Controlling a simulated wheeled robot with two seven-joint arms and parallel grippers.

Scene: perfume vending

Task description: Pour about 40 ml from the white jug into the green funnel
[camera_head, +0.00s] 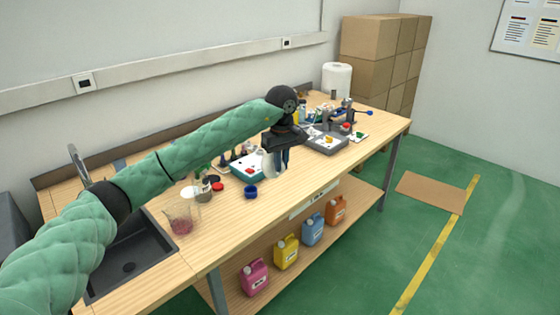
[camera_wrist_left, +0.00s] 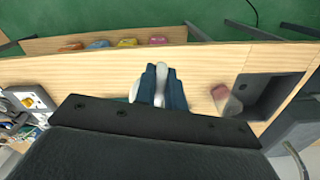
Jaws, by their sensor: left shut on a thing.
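My left gripper (camera_head: 283,158) is above the middle of the wooden bench, pointing down. Its blue fingers are shut on a white handle-like part of the white jug (camera_head: 268,164), which is partly hidden behind them. In the left wrist view the white jug (camera_wrist_left: 134,92) shows at the sides of the fingers (camera_wrist_left: 161,70). I cannot tell whether the jug is lifted or how full it is. The green funnel cannot be picked out for sure; a small green thing (camera_head: 359,134) is at the far right of the bench. My right gripper is not in view.
A glass beaker with reddish liquid (camera_head: 181,222) stands beside the dark sink (camera_head: 130,268). A grey tray (camera_head: 326,147) lies to the right. The bench's front strip is mostly clear.

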